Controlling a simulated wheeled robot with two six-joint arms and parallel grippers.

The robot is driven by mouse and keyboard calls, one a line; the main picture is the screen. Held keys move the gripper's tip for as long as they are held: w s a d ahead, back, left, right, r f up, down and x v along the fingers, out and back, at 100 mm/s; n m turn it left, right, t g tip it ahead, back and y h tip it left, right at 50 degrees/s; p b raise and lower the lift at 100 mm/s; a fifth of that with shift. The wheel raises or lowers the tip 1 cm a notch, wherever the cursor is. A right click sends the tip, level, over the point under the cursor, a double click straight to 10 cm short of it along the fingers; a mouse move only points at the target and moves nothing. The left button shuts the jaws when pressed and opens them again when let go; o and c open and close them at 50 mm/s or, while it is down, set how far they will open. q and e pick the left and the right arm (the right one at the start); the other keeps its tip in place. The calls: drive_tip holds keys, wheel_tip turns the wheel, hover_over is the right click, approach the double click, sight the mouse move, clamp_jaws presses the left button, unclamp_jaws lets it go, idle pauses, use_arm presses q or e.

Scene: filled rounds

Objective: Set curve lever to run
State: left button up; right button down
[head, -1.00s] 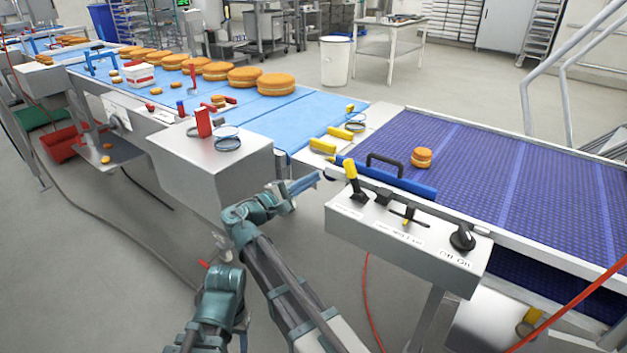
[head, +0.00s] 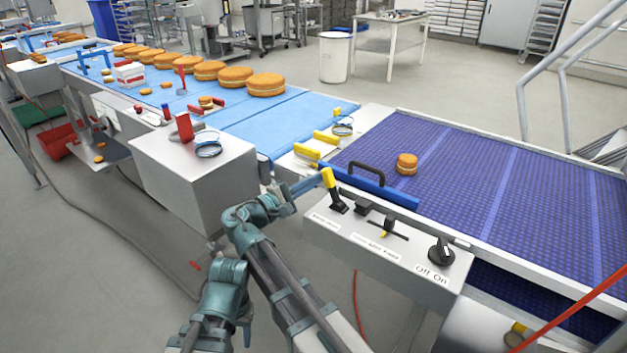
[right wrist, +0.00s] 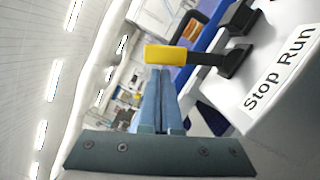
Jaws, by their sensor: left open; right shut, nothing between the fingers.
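A black lever with a yellow grip (head: 327,178) stands on the near grey control box (head: 320,240), leaning left in the head view. The right wrist view shows its yellow grip (right wrist: 166,55) and a "Stop Run" label (right wrist: 281,70) beside it, with Stop at the lower end. I cannot read a curve name. My right gripper (head: 317,181) is shut and empty. Its fingertips (right wrist: 160,70) are at the yellow grip, touching or nearly so. My left gripper is open, low at the left in the head view; its fingers are hard to make out.
The same box carries a slider (head: 383,228) and an Off/On knob (head: 441,252). Behind it are a blue bar with a black handle (head: 366,182) and a purple belt (head: 480,180) carrying a filled round (head: 407,164). A metal box (head: 190,175) stands left.

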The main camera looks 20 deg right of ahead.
drive_tip(key=shift+s+d+r+m+p, duration=0.15)
drive_tip(key=shift+s+r+m+p, duration=0.05)
drive_tip(key=shift+r+m+p, duration=0.1)
